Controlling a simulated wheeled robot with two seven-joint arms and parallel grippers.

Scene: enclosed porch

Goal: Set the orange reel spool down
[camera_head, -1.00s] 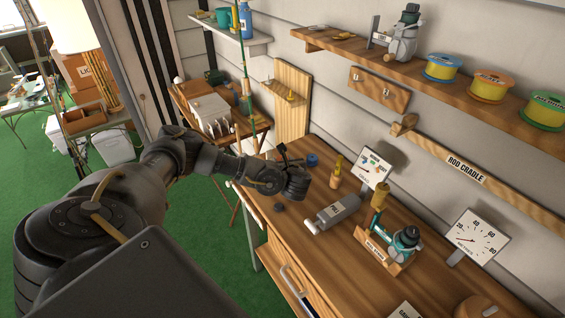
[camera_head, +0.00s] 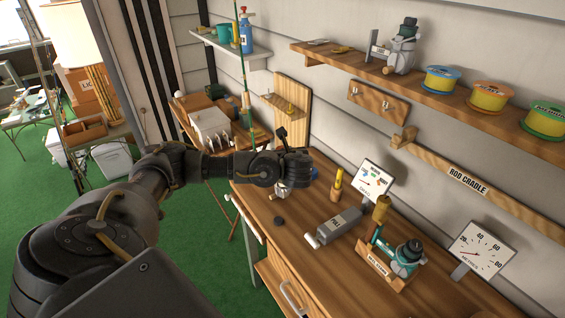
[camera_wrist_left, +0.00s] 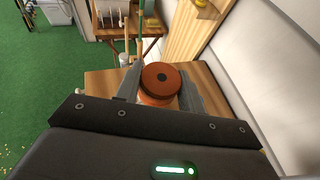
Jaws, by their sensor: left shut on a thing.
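The orange reel spool (camera_wrist_left: 161,82), a short cylinder with a dark centre, sits between the two grey fingers of my left gripper (camera_wrist_left: 160,97) in the wrist view. The gripper is shut on it. In the head view my left gripper (camera_head: 297,168) is over the far left part of the wooden workbench (camera_head: 315,270), and it hides the spool. I cannot tell how high the spool is above the bench top. My right gripper is not in view.
Line spools (camera_head: 489,96) stand on the wall shelf. The bench's front left top is mostly clear.

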